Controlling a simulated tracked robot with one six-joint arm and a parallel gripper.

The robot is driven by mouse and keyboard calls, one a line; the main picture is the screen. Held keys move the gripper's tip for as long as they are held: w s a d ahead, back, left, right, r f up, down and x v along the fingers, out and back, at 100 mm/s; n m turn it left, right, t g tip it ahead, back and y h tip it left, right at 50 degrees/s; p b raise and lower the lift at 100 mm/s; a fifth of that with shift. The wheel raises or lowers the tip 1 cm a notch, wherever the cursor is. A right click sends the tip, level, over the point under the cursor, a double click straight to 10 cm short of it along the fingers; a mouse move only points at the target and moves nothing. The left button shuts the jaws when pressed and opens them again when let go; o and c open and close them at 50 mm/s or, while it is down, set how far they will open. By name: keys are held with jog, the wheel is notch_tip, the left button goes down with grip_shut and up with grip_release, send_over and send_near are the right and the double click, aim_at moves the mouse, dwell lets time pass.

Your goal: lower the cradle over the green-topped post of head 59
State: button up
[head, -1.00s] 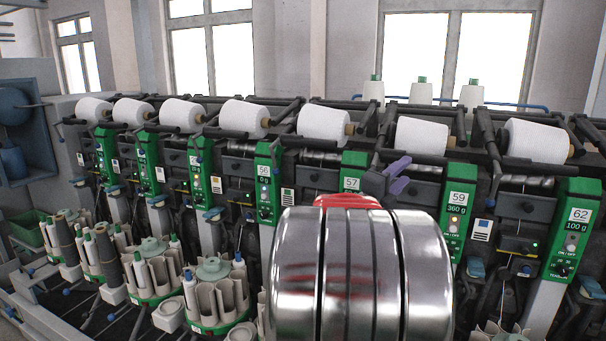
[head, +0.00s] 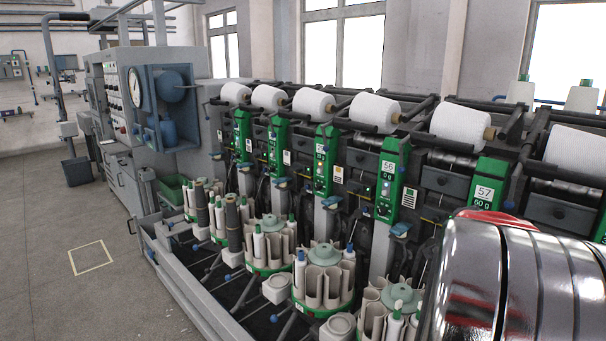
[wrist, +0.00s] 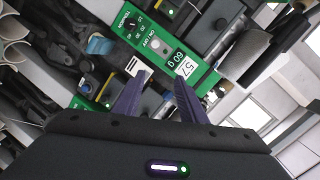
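My gripper (wrist: 158,80) shows in the wrist view with two purple fingers apart and nothing between them. Beyond it is the green panel of head 57 (wrist: 186,68), reading 60 g, apart from the fingers as far as I can tell. In the head view the green post of head 57 (head: 487,185) stands left of my shiny arm, which hides my gripper there. No number 59 is readable; only a green sliver (head: 600,228) shows at the right edge. A white cone (head: 578,150) rests on dark cradle bars right of post 57. I cannot tell which cradle is head 59's.
Post 56 (head: 391,180) and more green posts run leftward, with white cones (head: 461,122) above. Round green bobbin magazines (head: 323,283) stick out low in front. A grey end cabinet (head: 150,100) stands at the left. The floor (head: 60,235) at left is clear.

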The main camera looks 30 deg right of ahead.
jog(key=w+a+f+n+t+y, duration=0.1)
jog(key=w+a+f+n+y, duration=0.25)
jog(key=a, duration=0.55)
jog(key=w+a+f+n+t+y, duration=0.1)
jog(key=w+a+f+n+y, duration=0.3)
jog(key=a, duration=0.5)
jog(key=w+a+f+n+t+y, duration=0.1)
jog(key=w+a+f+n+y, duration=0.1)
jog(key=a+n, duration=0.55)
jog(key=s+a+n+g+y, duration=0.1)
jog(key=s+a+n, duration=0.4)
jog(key=a, duration=1.2)
jog(key=s+a+n+g+y, duration=0.1)
jog(key=s+a+n+y, duration=0.3)
jog(key=a, duration=1.2)
jog(key=s+n, duration=0.1)
jog(key=n, duration=0.2)
jog(key=shift+s+a+r, duration=0.25)
jog(key=shift+s+a, duration=0.05)
jog(key=shift+a, duration=0.1)
jog(key=shift+c, duration=0.5)
